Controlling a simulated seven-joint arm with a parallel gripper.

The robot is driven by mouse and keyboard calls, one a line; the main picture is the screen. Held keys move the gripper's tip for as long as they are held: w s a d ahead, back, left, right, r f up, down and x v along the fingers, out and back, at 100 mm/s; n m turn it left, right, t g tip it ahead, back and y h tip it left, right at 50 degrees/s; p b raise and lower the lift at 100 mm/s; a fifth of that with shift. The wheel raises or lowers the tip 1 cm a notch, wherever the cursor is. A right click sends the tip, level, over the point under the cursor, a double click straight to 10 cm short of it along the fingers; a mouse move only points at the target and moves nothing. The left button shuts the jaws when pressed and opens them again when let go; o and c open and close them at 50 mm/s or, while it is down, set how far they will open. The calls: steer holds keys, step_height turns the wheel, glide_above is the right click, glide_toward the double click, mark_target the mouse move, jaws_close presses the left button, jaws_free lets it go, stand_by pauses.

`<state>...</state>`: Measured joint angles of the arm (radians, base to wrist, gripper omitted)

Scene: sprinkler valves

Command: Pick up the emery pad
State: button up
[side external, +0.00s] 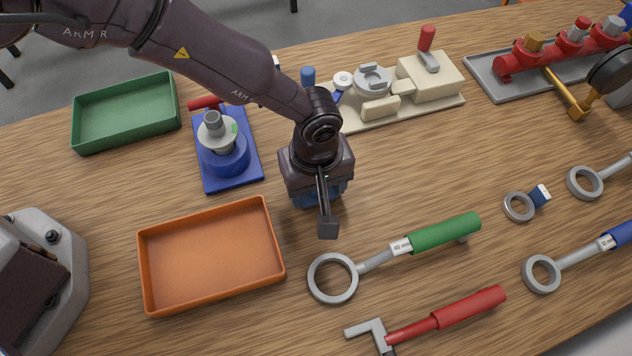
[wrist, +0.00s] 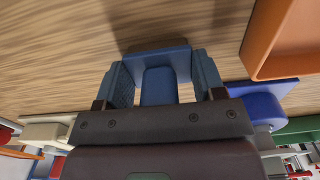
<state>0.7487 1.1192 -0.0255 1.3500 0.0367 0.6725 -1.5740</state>
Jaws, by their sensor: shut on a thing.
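The emery pad (wrist: 158,87) is a blue block with a wider flat plate at its far end, seen in the wrist view between my fingers. In the side view my gripper (side external: 320,197) points down over the middle of the table, right of the orange tray. The pad is mostly hidden there behind my gripper. I cannot tell whether the pad touches the table or hangs just above it.
An orange tray (side external: 146,262) stands close on the left. A blue base (side external: 216,182) with a grey valve and a green tray (side external: 76,128) are behind it. A beige fixture (side external: 448,100) stands behind right. A green-handled ring wrench (side external: 446,231) and red-handled tool (side external: 470,306) lie in front right.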

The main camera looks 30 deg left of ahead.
steer(key=shift+r, duration=0.5)
step_height(320, 180, up, 3)
steer(key=shift+s+f, duration=0.1)
steer(key=shift+f, duration=0.05)
steer(key=s+a+r, duration=0.9)
steer(key=s, duration=0.1)
steer(key=shift+a, duration=0.35)
steer(key=shift+r, duration=0.1)
